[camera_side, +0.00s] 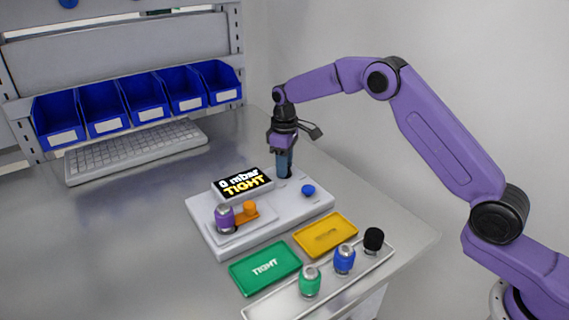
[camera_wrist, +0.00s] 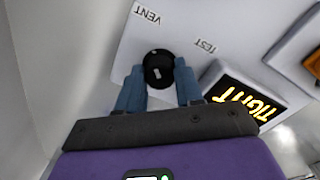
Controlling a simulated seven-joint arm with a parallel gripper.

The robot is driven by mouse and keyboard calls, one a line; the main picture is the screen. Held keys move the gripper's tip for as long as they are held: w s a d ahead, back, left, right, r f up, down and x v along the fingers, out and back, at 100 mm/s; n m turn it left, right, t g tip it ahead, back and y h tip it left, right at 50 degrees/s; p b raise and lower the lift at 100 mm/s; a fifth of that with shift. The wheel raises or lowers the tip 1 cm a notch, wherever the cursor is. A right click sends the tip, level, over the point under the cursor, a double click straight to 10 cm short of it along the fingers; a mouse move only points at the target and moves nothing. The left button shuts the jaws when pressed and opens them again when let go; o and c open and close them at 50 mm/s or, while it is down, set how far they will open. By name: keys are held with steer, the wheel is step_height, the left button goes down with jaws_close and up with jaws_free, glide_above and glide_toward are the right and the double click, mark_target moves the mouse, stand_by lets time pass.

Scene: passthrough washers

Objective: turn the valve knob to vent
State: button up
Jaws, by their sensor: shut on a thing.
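The valve knob (camera_wrist: 158,69) is round and black with a small white mark, on the light top of the test unit (camera_side: 205,232). The labels VENT (camera_wrist: 147,14) and TEST (camera_wrist: 205,46) are printed beside it. The white mark lies near the knob's middle; I cannot tell which label it points to. My gripper (camera_wrist: 160,92) is shut on the knob, one blue finger on each side. In the side view my gripper (camera_side: 284,165) points down at the unit's back, and its fingers hide the knob. The display (camera_side: 243,183) reads "0 mbar TIGHT".
A purple part (camera_side: 224,217) sits on the unit beside an orange clamp (camera_side: 249,209). A blue button (camera_side: 308,190) is at right. In front are a green tray (camera_side: 250,279) marked TIGHT, a yellow tray (camera_side: 343,226) and a pale tray (camera_side: 262,312) with green, blue and black parts.

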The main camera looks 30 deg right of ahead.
steer(key=shift+r, duration=0.15)
steer(key=o, duration=1)
steer(key=shift+o, duration=0.2)
step_height(320, 180, up, 17)
steer(key=shift+r, duration=0.15)
